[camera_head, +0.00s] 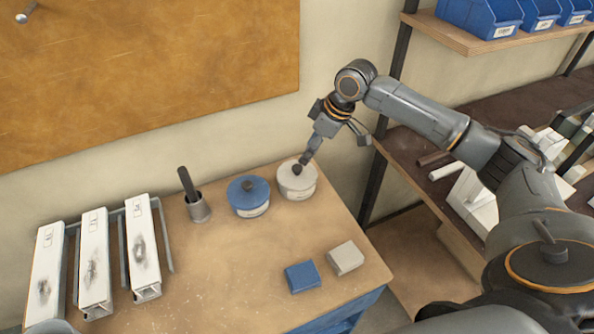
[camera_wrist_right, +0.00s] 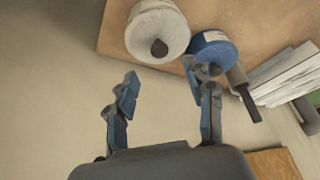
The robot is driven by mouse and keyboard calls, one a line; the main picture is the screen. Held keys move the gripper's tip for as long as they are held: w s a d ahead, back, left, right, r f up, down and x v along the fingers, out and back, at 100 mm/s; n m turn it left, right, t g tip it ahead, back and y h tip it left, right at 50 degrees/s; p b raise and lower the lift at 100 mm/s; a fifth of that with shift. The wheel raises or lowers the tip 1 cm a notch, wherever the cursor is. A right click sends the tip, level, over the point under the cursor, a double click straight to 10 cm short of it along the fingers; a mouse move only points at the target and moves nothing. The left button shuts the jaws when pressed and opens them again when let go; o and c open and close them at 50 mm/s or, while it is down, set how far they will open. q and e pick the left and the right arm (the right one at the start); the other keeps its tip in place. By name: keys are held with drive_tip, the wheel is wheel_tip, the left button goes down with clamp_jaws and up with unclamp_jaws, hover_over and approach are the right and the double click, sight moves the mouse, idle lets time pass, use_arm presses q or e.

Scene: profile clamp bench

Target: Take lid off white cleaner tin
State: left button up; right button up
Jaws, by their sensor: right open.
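The white cleaner tin (camera_head: 297,188) stands upright at the back right of the bench, its pale lid on with a dark round knob (camera_head: 297,169). In the right wrist view the white tin (camera_wrist_right: 146,22) shows at the top, its knob (camera_wrist_right: 159,48) ahead of the gap between the fingers. My right gripper (camera_head: 305,158) points down at the lid from above and behind. In the right wrist view the gripper (camera_wrist_right: 160,83) is open with nothing between its fingers. In the head view its tips overlap the knob's edge; I cannot tell whether they touch. My left gripper is not in view.
A blue tin (camera_head: 248,197) with a dark knob stands close left of the white tin. A metal cup (camera_head: 198,208) with a dark-handled tool is further left, then white profiles (camera_head: 93,265) on a rack. Blue (camera_head: 302,277) and grey (camera_head: 345,258) blocks lie in front.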

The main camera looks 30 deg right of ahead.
sight(297, 167)
drive_tip(key=p+x, duration=0.1)
drive_tip(key=x, duration=0.3)
drive_tip(key=shift+w+a+f, duration=0.1)
drive_tip(key=shift+a+f, duration=0.05)
drive_tip(key=shift+f, duration=0.05)
drive_tip(key=p+x, duration=0.1)
drive_tip(key=x, duration=0.1)
drive_tip(key=shift+w+f, duration=0.1)
drive_tip(key=shift+f, duration=0.15)
drive_tip(key=shift+w+a+f, duration=0.1)
drive_tip(key=shift+w+f, duration=0.05)
drive_tip(key=shift+f, duration=0.2)
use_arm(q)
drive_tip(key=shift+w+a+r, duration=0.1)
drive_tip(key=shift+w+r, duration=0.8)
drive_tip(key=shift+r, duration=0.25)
use_arm(e)
clamp_jaws()
